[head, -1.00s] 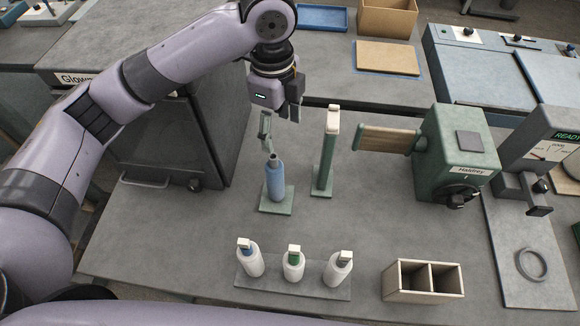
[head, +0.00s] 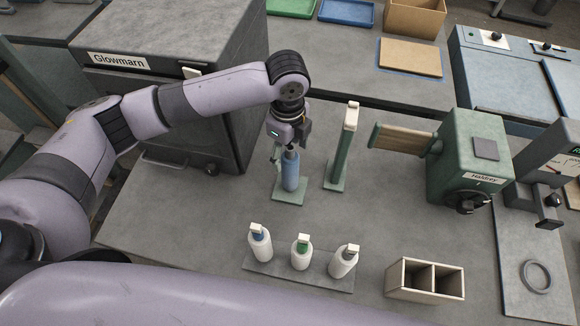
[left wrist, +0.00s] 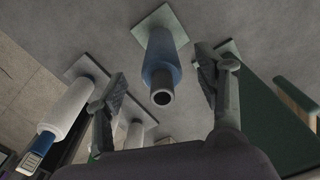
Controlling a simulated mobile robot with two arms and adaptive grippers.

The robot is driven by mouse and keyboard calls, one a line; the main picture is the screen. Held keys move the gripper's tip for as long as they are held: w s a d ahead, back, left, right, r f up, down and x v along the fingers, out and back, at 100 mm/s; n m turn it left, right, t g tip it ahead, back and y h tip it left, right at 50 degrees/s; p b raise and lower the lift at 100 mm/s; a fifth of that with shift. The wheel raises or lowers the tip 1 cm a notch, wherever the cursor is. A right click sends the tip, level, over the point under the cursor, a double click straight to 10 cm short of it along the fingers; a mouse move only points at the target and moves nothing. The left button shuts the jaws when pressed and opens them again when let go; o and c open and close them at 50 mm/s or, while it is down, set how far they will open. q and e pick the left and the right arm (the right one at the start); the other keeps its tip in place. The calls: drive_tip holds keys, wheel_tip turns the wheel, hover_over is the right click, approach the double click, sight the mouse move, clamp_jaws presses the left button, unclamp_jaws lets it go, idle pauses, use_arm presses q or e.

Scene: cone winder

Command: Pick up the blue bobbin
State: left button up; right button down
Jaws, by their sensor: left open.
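The blue bobbin (head: 290,176) stands upright on a small green base plate (head: 285,200) on the grey bench. My left gripper (head: 290,145) is just above it, over its top end. In the left wrist view the blue bobbin (left wrist: 162,72) shows its dark, hollow top end towards the camera. The open fingers of the left gripper (left wrist: 158,92) appear on either side of the bobbin, with gaps to it. The fingers partly hide the bobbin's top in the head view. My right gripper is not in view.
A green post (head: 342,150) stands just right of the bobbin. A rack (head: 265,268) with several white bottle-like cones is in front. A wooden two-compartment box (head: 425,292) and a green winder (head: 467,155) are to the right; a dark cabinet (head: 190,110) is behind left.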

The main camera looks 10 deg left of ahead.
sight(290, 160)
use_arm(q)
drive_tip(key=f, duration=0.1)
drive_tip(key=f+p, duration=0.1)
drive_tip(key=f, duration=0.1)
drive_tip(key=shift+d+f, duration=0.25)
drive_tip(key=shift+f, duration=0.45)
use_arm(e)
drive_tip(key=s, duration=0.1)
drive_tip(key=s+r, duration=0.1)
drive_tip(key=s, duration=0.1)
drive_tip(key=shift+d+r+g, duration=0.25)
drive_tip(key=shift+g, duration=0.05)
use_arm(q)
drive_tip(key=shift+c, duration=0.3)
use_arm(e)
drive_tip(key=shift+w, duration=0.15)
use_arm(q)
drive_tip(key=c, duration=1.1)
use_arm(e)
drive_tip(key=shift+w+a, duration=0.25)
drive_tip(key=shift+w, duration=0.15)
